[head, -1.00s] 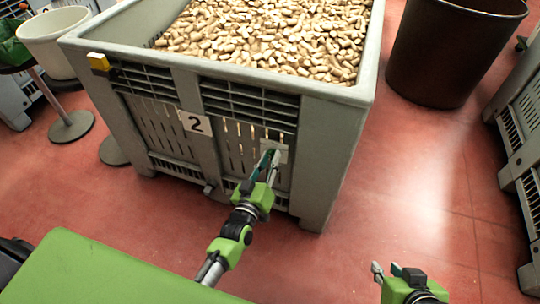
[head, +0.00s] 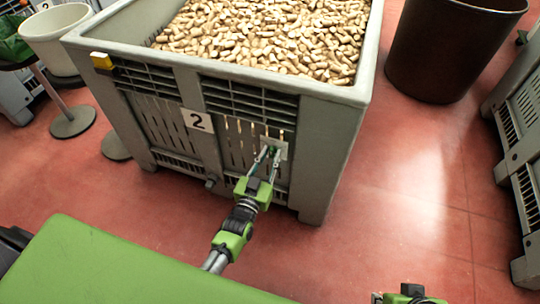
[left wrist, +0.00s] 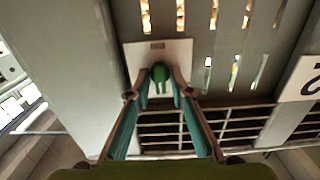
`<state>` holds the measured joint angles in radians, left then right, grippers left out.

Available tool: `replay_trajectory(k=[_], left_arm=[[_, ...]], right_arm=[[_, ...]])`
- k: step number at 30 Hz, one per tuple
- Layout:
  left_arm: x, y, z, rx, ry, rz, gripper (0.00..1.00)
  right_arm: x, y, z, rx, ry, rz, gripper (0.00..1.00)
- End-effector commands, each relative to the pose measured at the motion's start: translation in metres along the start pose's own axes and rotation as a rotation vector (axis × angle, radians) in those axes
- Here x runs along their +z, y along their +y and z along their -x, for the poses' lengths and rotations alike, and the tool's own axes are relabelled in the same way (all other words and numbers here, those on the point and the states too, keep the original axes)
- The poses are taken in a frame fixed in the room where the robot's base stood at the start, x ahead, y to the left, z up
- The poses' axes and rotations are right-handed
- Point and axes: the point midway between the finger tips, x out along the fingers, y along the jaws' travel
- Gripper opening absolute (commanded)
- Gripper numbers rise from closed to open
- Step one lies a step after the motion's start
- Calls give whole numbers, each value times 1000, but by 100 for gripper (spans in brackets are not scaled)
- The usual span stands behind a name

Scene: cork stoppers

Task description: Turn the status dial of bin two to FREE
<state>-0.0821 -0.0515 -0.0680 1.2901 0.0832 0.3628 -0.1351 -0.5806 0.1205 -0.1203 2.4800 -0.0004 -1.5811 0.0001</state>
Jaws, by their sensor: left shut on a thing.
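Bin two is a grey slatted crate (head: 345,103) full of corks, with a white number 2 label (head: 197,121) on its front. A pale dial plate (head: 284,149) sits right of the label; in the left wrist view the plate (left wrist: 178,50) carries a small green dial knob (left wrist: 159,74). My left gripper (head: 267,152) is at the plate, its fingers shut on the knob from both sides, as the left wrist view shows (left wrist: 159,82). Any lettering on the plate is too small to read. My right gripper (head: 405,298) is mostly cut off at the bottom edge.
A dark brown tub (head: 448,50) stands at the back right and a grey crate (head: 512,130) at the right edge. A yellow-and-white tag (head: 101,61) is on the bin's left corner. The red floor right of the bin is clear.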

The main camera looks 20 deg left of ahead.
Motion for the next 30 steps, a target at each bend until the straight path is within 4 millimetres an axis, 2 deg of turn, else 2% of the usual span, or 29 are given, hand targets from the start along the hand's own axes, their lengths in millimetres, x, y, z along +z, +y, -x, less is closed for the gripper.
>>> replay_trajectory(k=[9, 10, 20, 26, 30], left_arm=[[2, 0, 1, 0, -4, 0, 0], [2, 0, 1, 0, -4, 0, 26], [1, 0, 3, 0, -3, 0, 26], [2, 0, 30, 0, -5, 0, 26], [3, 0, 60, 1, -7, 0, 26]], right_arm=[[0, 0, 0, 0, 0, 0, 24], [0, 0, 0, 0, 0, 0, 24], [-2, 0, 0, -1, 5, -2, 24], [-1, 0, 0, -1, 3, -1, 24], [-1, 0, 0, 0, 2, -1, 24]])
